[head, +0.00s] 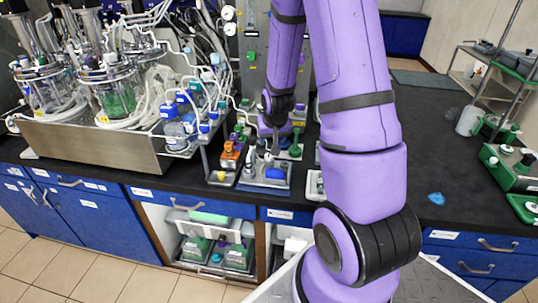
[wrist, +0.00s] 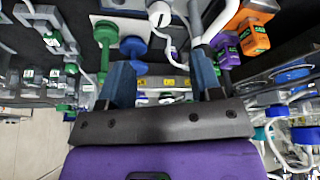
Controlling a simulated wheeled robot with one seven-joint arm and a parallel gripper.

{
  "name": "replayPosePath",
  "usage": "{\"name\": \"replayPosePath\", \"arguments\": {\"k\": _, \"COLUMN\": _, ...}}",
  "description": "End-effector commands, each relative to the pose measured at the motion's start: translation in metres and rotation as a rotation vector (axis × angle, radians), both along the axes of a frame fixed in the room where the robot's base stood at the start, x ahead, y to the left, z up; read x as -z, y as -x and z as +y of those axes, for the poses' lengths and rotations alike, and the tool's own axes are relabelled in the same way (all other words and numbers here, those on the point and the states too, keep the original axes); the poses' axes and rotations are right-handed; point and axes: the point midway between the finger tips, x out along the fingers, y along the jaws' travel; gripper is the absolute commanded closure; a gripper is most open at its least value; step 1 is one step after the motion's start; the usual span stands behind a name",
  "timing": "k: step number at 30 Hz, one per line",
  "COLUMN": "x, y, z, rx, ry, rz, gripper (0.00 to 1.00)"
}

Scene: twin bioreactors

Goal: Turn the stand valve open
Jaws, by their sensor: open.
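My gripper (head: 275,140) points down over the bench among small stands and bottles in the head view. In the wrist view its two blue fingers (wrist: 162,72) are spread apart, with no part clearly held between them. A grey part with yellow labels (wrist: 162,84) shows beyond the gap. A green knobbed part (wrist: 105,36) and a blue round part (wrist: 133,47) lie just past the left finger. I cannot tell which part is the stand valve; it may be small or hidden by the arm and gripper.
A blue-topped tray (head: 263,178) and an orange device (head: 230,155) stand close to my gripper. Glass bioreactor vessels (head: 112,92) with tubing sit in a steel tray (head: 95,148) at left. The black bench right of my arm has free room (head: 425,125).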

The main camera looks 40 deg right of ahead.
Motion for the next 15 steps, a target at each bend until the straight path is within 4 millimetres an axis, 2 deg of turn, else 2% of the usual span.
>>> {"name": "replayPosePath", "arguments": {"k": 5, "x": 0.012, "y": -0.004, "z": -0.002, "rx": 0.0, "ry": -0.001, "rz": 0.002, "gripper": 0.41}}
{"name": "replayPosePath", "arguments": {"k": 15, "x": 0.056, "y": -0.019, "z": -0.011, "rx": 0.0, "ry": -0.001, "rz": 0.003, "gripper": 0.41}}
